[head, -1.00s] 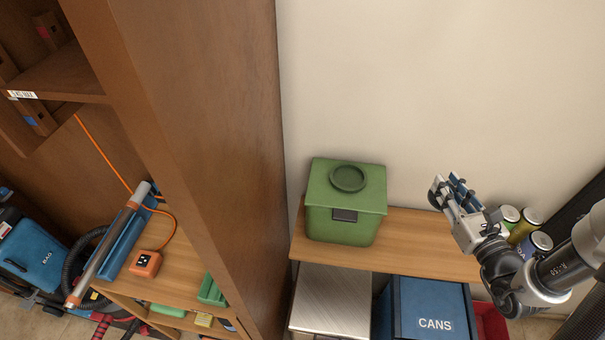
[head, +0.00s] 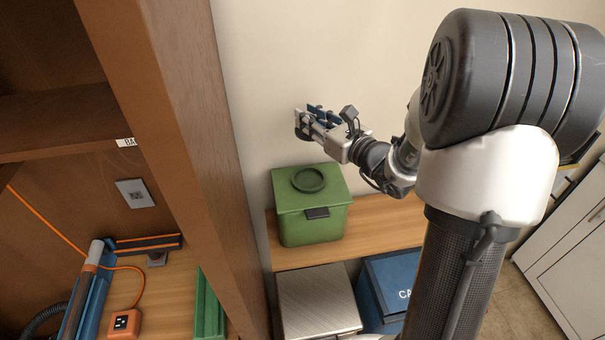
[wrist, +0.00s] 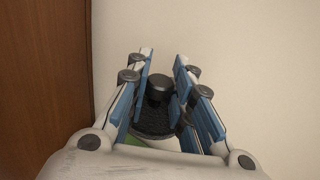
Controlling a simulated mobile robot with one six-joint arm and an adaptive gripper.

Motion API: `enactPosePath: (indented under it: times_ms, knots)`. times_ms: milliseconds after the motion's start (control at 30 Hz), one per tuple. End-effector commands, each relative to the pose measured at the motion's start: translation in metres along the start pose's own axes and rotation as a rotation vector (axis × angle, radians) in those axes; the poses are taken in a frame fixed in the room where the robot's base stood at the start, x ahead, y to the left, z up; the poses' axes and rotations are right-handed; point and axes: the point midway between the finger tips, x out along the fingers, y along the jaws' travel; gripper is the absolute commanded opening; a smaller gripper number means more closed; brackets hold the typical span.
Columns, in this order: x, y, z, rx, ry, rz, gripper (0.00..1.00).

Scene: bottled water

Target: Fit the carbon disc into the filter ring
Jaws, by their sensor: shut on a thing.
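The carbon disc (wrist: 152,122) is dark and speckled, with a black knob on top. It sits between the blue-padded fingers of my gripper (wrist: 163,78), which is shut on it. In the head view my gripper (head: 308,119) points left, and a dark edge of the disc (head: 302,133) shows below the fingertips. The wrist view shows only a small patch of green below the disc.
The green box stands on a wooden shelf (head: 375,213) against a pale wall. A tall brown cabinet side (head: 185,130) rises close on the left. A metal-topped box (head: 318,300) and a blue cans bin (head: 392,285) are below. The shelf right of the box looks clear.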

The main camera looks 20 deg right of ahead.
Motion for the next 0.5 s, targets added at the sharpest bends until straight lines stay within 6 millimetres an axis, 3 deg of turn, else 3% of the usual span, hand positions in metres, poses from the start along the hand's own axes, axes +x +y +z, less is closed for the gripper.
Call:
enactPosePath:
  times_ms: [33, 233, 400, 500]
  knots:
    - [0.001, 0.000, -0.020, 0.005, 0.004, 0.001, 0.08]
    - [0.004, 0.000, -0.073, 0.004, 0.003, 0.001, 0.08]
    - [0.005, 0.000, -0.101, 0.000, 0.000, 0.000, 0.08]
    - [0.006, 0.000, -0.107, -0.001, -0.001, 0.001, 0.08]
